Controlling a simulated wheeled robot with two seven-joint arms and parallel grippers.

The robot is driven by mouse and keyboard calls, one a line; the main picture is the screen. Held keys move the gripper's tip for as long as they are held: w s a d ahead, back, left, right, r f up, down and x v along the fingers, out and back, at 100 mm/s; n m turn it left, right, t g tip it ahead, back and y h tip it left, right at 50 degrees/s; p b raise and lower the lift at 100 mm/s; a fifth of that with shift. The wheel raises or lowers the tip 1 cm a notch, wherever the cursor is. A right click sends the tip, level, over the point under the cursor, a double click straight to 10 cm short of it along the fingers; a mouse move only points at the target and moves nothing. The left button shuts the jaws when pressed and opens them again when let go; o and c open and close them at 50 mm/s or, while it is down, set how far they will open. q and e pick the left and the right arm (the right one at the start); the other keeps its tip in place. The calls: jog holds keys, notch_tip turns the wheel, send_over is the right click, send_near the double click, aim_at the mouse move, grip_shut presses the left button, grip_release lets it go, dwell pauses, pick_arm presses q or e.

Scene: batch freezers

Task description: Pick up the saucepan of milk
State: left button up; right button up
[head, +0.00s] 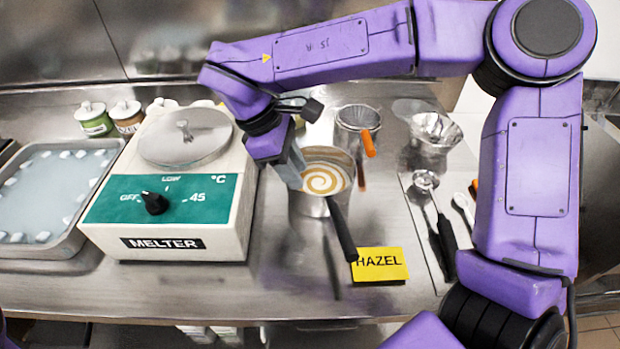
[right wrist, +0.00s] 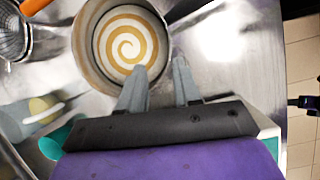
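The saucepan (head: 308,203) is a steel pan standing on the steel counter. It holds pale milk with a tan swirl (head: 323,179), and its black handle (head: 342,230) points toward the front. The pan also shows in the right wrist view (right wrist: 84,60), where its handle is not visible. My right gripper (head: 292,172) is at the pan's left side near the rim. In the right wrist view its two grey fingers (right wrist: 160,80) are apart, one overlapping the rim and the other outside the pan. I cannot tell whether they touch it. My left gripper is not in view.
A melter (head: 165,246) stands left of the pan, with a tray (head: 45,252) beyond it. A yellow HAZEL card (head: 380,264) lies right of the handle. Behind are an orange-handled strainer (head: 357,118) and jars (head: 93,118). Scoops (head: 426,182) lie to the right.

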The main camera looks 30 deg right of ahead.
aim_at(316, 199)
jog(key=p+x, duration=0.1)
jog(key=x, duration=0.3)
jog(key=s+x, duration=0.1)
jog(key=x, duration=0.2)
jog(key=shift+s+f+p, duration=0.25)
jog(key=shift+p, duration=0.15)
jog(key=shift+s+d+f, duration=0.15)
jog(key=shift+s, duration=0.2)
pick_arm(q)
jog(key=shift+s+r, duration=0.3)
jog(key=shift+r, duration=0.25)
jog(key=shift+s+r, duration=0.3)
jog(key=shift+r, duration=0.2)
pick_arm(e)
jog(key=shift+w, duration=0.15)
grip_shut()
